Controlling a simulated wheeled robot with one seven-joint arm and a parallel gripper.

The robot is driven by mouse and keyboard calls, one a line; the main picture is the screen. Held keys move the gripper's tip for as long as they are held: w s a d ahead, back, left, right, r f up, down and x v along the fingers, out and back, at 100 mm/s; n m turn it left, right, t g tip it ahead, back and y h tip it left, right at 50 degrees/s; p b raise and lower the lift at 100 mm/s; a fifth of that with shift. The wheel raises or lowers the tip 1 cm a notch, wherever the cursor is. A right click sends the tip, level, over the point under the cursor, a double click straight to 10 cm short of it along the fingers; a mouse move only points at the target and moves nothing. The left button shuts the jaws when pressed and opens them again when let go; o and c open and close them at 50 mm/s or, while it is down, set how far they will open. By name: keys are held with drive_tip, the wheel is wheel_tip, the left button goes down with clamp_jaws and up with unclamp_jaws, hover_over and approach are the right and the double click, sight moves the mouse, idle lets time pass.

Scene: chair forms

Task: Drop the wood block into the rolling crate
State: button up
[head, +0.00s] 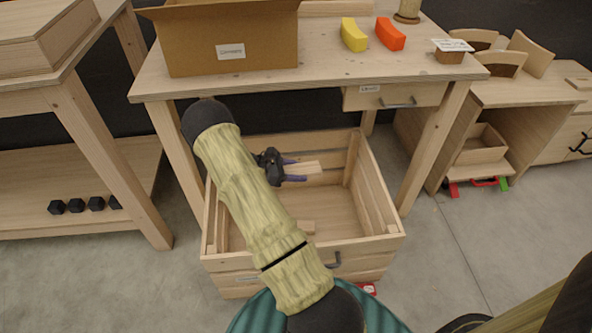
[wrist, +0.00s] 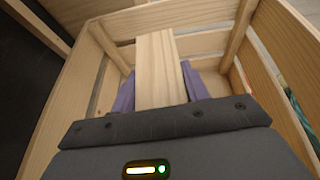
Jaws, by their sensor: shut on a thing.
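The rolling crate (head: 385,243) is a slatted wooden box on the floor, in front of and partly under the workbench. In the head view my gripper (head: 298,171) is over the crate's opening, shut on a pale wood block (head: 303,168). In the wrist view the block (wrist: 158,62) lies between the two purple fingers of my gripper (wrist: 158,88), and it points away from the palm. The crate's slatted walls (wrist: 275,62) surround it there. The gap between block and crate floor is hard to judge. My arm hides part of the crate's left side.
The workbench (head: 330,75) above holds a cardboard box (head: 230,45), a yellow block (head: 353,35) and an orange block (head: 390,35). Bench legs flank the crate.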

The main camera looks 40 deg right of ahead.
drive_tip(key=shift+f+b, duration=0.6)
drive_tip(key=shift+f, duration=0.6)
drive_tip(key=o, duration=1.1)
drive_tip(key=shift+r, duration=0.1)
drive_tip(key=p+v, duration=0.4)
drive_tip(key=v, duration=1.3)
drive_tip(key=shift+a+r, duration=0.15)
